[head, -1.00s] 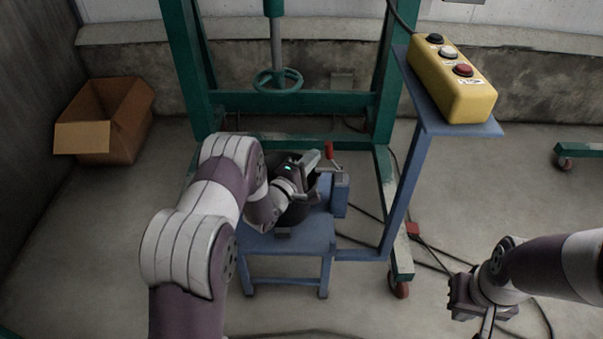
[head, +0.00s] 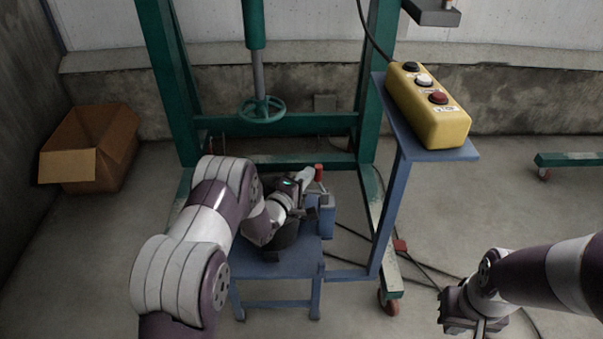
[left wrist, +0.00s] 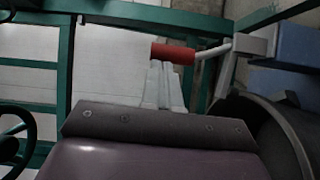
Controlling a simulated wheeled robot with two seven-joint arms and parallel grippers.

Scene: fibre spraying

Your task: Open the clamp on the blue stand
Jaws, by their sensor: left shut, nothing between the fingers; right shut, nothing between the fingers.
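The blue stand (head: 283,268) is a low table in the middle of the head view, with a dark round pot (head: 284,240) on it. At its right side is the clamp, a blue block (head: 327,220) with a metal rod and a red handle (head: 319,173). The red handle lies level across the left wrist view (left wrist: 172,53). My left gripper (head: 308,176) is shut and empty, its fingertips at the red handle; in the left wrist view the fingertips (left wrist: 157,68) reach just under it. I cannot tell whether they touch. My right gripper (head: 480,327) is shut and empty at lower right.
A green frame (head: 365,120) with a handwheel (head: 262,109) stands behind the stand. A yellow button box (head: 428,105) sits on a blue shelf (head: 455,153) to the right. A cardboard box (head: 90,148) is at left. Cables (head: 425,270) lie on the floor.

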